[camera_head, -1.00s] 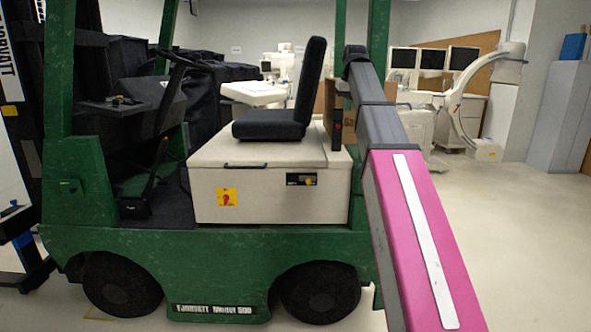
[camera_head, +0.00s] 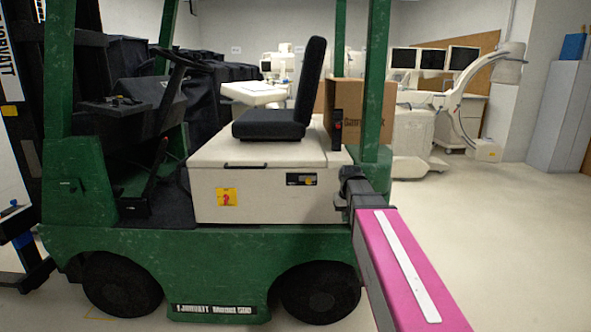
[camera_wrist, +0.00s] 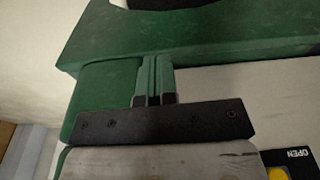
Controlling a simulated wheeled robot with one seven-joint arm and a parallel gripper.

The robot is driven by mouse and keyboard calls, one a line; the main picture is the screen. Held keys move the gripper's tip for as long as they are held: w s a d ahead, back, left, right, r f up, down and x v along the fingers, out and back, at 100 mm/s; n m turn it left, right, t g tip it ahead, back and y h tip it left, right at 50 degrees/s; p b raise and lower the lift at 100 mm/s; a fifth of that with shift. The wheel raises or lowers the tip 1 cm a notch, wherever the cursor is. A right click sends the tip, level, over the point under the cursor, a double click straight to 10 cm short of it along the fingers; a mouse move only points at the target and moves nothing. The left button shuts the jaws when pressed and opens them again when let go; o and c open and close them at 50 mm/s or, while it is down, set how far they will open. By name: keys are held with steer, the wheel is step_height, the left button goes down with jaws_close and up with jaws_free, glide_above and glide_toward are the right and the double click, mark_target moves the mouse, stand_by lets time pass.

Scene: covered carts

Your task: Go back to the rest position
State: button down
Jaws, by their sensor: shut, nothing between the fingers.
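My gripper (camera_wrist: 154,99) shows in the wrist view as two narrow fingers close together beyond a black plate. It is shut and holds nothing. Green painted metal of the forklift (camera_wrist: 200,35) fills the far side of that view, with a pale surface to the right. In the head view my pink arm reaches in from the lower right towards the rear of the green forklift (camera_head: 215,250).
A black seat (camera_head: 270,130) stands on the forklift's pale box (camera_head: 250,195). Medical equipment (camera_head: 412,140) stands at the back. The floor (camera_head: 520,240) at the right is clear.

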steer(key=s+f+g, duration=0.1)
steer(key=s+f, duration=1.6)
steer(key=f, duration=0.2)
steer(key=shift+s+f+m, duration=0.25)
steer(key=shift+s+m, duration=0.05)
